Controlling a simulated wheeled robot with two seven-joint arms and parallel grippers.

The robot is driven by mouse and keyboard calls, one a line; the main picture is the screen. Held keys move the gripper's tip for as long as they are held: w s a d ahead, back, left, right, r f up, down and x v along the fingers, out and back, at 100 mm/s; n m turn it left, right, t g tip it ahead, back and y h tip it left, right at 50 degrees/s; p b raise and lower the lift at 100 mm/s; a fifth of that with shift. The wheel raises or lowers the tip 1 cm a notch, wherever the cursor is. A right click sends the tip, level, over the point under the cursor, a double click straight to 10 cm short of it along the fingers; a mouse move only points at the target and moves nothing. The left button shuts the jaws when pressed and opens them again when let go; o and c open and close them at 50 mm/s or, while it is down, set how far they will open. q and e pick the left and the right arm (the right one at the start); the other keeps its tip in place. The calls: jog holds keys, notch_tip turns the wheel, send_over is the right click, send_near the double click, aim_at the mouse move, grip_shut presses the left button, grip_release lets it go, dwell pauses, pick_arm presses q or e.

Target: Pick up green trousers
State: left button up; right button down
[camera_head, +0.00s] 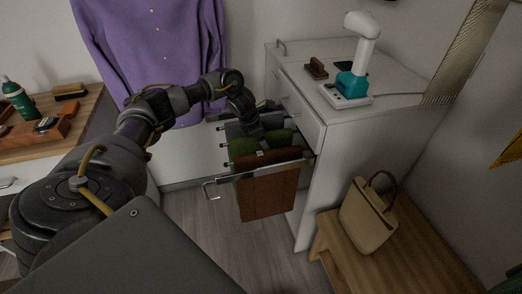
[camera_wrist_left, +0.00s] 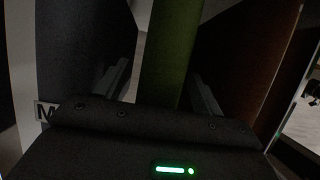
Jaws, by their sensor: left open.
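The green trousers (camera_head: 243,147) hang over a rod of the pull-out rack, between grey trousers behind and brown trousers in front. In the left wrist view the green trousers (camera_wrist_left: 171,55) hang between the two fingers of my left gripper (camera_wrist_left: 160,90). The gripper is open, with a finger on each side of the green cloth and no clear contact. In the head view my left gripper (camera_head: 258,130) reaches down into the rack and its fingers are hidden by the cloth. My right gripper is in neither view.
Brown trousers (camera_head: 268,192) hang at the rack's front, close to my left gripper. Grey trousers (camera_wrist_left: 85,50) are on its other side. The rack has a metal handle (camera_head: 210,191). A white cabinet (camera_head: 345,135) stands right, with a bench and beige bag (camera_head: 367,215) nearby.

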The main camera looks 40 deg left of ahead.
pick_arm(q)
jog(key=shift+f, duration=0.25)
dwell(0.5)
grip_shut()
dwell(0.5)
